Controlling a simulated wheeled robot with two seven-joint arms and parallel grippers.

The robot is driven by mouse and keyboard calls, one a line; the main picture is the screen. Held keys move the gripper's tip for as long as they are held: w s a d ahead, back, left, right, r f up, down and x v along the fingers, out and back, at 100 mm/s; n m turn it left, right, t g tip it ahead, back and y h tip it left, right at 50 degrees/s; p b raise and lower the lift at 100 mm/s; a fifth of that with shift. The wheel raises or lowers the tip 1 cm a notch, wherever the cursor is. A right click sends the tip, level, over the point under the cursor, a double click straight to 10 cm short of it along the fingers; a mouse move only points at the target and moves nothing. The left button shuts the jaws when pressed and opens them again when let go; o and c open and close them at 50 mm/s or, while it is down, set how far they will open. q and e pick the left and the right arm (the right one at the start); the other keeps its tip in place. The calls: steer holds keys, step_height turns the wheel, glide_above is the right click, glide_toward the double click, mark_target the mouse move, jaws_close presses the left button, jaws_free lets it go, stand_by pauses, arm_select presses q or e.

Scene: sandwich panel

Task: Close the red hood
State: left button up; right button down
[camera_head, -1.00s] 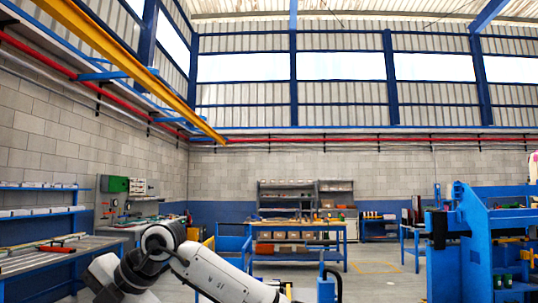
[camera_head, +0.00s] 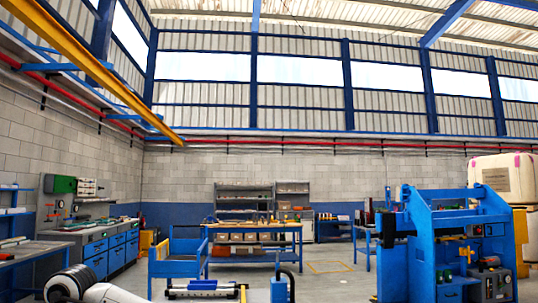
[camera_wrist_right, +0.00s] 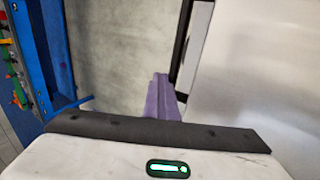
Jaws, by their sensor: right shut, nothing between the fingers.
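No red hood shows in either view. In the right wrist view, the narrow purple fingers of my right gripper (camera_wrist_right: 163,98) are together and empty, over grey floor. A smooth pale grey surface fills the right side of that view, beside a black and white upright edge; I cannot tell what it belongs to. In the head view, only part of one of my arms shows at the bottom left. My left gripper is not in view.
A blue press-like machine (camera_head: 440,240) stands at the right. A blue cart (camera_head: 178,252) and a workbench (camera_head: 255,238) stand at the centre. Open floor (camera_head: 345,275) lies between the workbench and the machine.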

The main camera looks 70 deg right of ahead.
steer(key=shift+s+f, duration=0.15)
steer(key=shift+f, duration=0.1)
steer(key=shift+r+p, duration=0.35)
steer(key=shift+p, duration=0.05)
step_height(320, 180, up, 5)
steer(key=p, duration=0.3)
step_height(320, 180, up, 9)
steer(key=shift+b, duration=0.4)
steer(key=shift+f, duration=0.15)
